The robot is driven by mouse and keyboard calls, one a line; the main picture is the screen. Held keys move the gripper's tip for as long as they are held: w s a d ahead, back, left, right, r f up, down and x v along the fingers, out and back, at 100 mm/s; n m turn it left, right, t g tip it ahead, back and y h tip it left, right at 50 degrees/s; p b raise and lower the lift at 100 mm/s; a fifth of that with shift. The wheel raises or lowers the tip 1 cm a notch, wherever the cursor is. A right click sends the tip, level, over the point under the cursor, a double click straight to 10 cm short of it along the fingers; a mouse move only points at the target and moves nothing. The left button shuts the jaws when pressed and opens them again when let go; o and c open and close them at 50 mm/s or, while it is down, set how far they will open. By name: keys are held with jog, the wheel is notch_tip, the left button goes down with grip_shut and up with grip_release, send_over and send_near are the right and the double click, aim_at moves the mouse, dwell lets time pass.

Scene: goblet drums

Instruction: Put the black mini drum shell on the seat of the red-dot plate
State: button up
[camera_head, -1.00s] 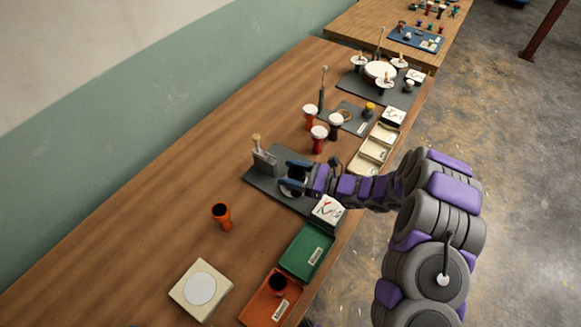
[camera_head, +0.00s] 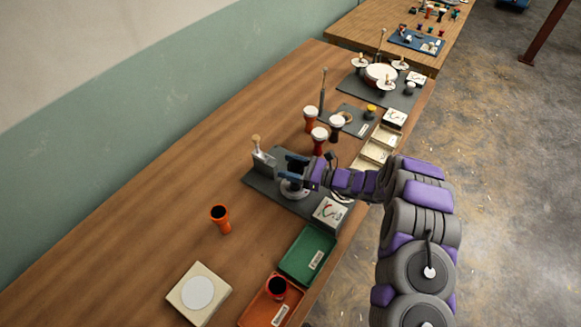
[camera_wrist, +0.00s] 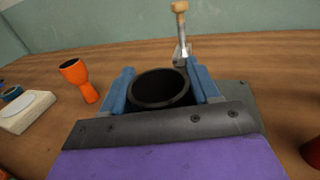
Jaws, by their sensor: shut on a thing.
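My gripper (camera_head: 297,165) is over the dark grey plate (camera_head: 262,183) in the head view. In the wrist view my gripper (camera_wrist: 160,92) has its blue fingers on both sides of the black mini drum shell (camera_wrist: 160,88), closed on it. The shell's open mouth faces up towards the camera. A pale round part (camera_head: 294,189), possibly a seat, shows on the plate just below my gripper in the head view. The shell's lower end is hidden, and I cannot tell whether it touches the plate. I cannot make out a red dot.
A grey block with a wooden-headed tool (camera_head: 258,150) stands at the plate's back left. An orange drum (camera_head: 220,218), green tray (camera_head: 306,252) and orange tray (camera_head: 270,302) are nearer. Several drums (camera_head: 319,138) stand beyond.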

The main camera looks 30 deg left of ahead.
jog(key=o, duration=1.1)
jog(key=shift+c, duration=0.2)
jog(key=w+d+p, duration=0.2)
jog(key=d, duration=0.9)
jog(key=shift+d, duration=0.4)
jog(key=shift+r, duration=0.15)
jog(key=s+d+r+n+g+h, duration=0.25)
jog(key=s+r+n, duration=0.25)
jog(key=s+r, duration=0.3)
jog(key=s+d+r+n+g+h, duration=0.2)
jog(key=s+d+r+n+h, duration=0.2)
jog(key=s+r, duration=0.4)
jog(key=s+d+r+n+t+h, duration=0.3)
jog(key=s+d+h, duration=0.2)
jog(key=s+d, duration=0.5)
jog(key=s+d+r+n+t+h, duration=0.3)
jog(key=s+d+h, duration=0.3)
jog(key=d, duration=0.9)
jog(key=s, duration=0.3)
jog(key=shift+s+d+r+n, duration=0.3)
jog(key=shift+s+n, duration=0.05)
jog(key=shift+n, duration=0.05)
